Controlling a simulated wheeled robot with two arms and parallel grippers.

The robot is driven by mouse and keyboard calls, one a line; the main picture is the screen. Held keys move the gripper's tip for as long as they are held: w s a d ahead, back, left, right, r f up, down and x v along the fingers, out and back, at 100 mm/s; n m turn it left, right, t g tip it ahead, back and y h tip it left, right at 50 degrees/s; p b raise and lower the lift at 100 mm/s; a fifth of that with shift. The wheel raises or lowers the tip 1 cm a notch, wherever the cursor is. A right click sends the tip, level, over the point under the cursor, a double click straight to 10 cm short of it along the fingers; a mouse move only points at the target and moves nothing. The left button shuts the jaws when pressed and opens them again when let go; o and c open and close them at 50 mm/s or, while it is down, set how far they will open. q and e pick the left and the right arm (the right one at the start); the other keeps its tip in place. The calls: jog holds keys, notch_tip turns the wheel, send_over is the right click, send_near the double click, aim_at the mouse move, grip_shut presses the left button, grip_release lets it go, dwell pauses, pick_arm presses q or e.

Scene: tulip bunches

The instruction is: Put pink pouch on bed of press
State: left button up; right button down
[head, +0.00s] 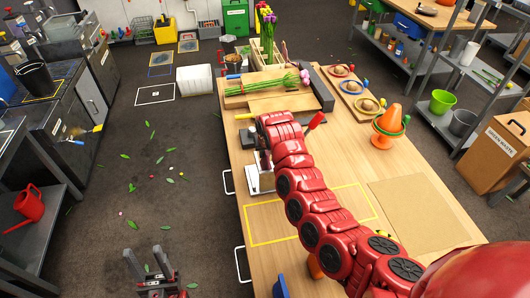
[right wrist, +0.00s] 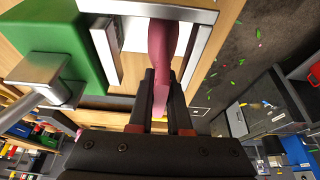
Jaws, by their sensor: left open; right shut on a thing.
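My right gripper (right wrist: 161,92) is shut on the pink pouch (right wrist: 164,50), which hangs out beyond the fingertips. In the right wrist view the pouch lies in front of the press's metal frame (right wrist: 148,10), between its two uprights; I cannot tell whether it touches the bed. In the head view the press (head: 258,184) shows as a pale base on the table's left edge, largely hidden by my right arm; the pouch is not clearly visible there. My left gripper (head: 155,268) is open and empty over the floor, left of the table.
A green block (right wrist: 62,58) and a metal bar stand beside the press frame. The wooden table (head: 300,225) has a yellow-outlined area at its front. A tulip bunch (head: 268,82) lies on a wooden stand at the back.

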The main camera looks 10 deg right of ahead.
jog(key=shift+f, duration=0.45)
jog(key=shift+f, duration=0.1)
jog(key=shift+f, duration=0.15)
jog(key=c, duration=1.1)
grip_release()
jog(key=shift+c, duration=0.2)
